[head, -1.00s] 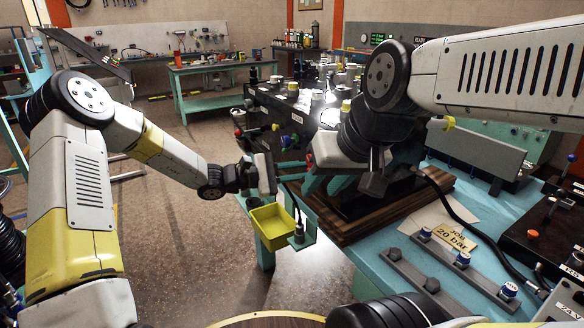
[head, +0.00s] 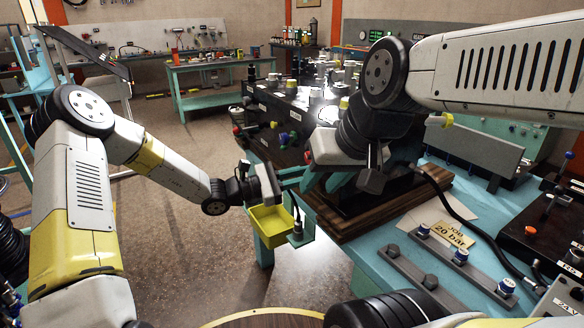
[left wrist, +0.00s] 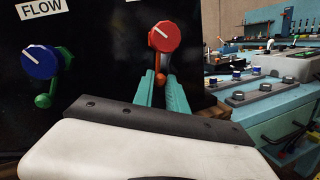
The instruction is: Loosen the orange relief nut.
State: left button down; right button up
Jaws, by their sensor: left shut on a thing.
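In the head view my left gripper (head: 299,171) is at the front of the black valve block (head: 290,112), above a yellow tray; the nut cannot be made out there. My right gripper (head: 325,182) hangs in front of the block, its teal fingers apart with nothing seen between them.
A blue knob (left wrist: 41,61) with a green nut (left wrist: 44,100) is left of the red knob. The yellow tray (head: 268,222) is below my left gripper. A black hose (head: 450,205) and a "20 bar" card (head: 452,234) are on the teal bench at right.

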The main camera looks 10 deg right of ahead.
pick_arm(q)
jog(key=shift+s+d+f+n+t+h, duration=0.1)
jog(key=shift+s+n+t+h, duration=0.2)
jog(key=shift+n, duration=0.45)
jog(key=shift+s+d+n+t+y, duration=0.15)
jog(key=shift+s+n, duration=0.25)
jog(key=shift+n, duration=0.4)
jog(key=shift+s+d+f+n+t+h, duration=0.15)
jog(key=shift+s+n+h, duration=0.15)
jog(key=shift+n, duration=0.45)
jog(key=shift+s+r, duration=0.1)
jog(key=c, duration=1.3)
grip_release()
jog(key=shift+c, duration=0.2)
jog(key=shift+a, duration=0.1)
jog(key=v, duration=0.7)
jog(key=shift+a, duration=0.3)
jog(key=shift+s, duration=0.15)
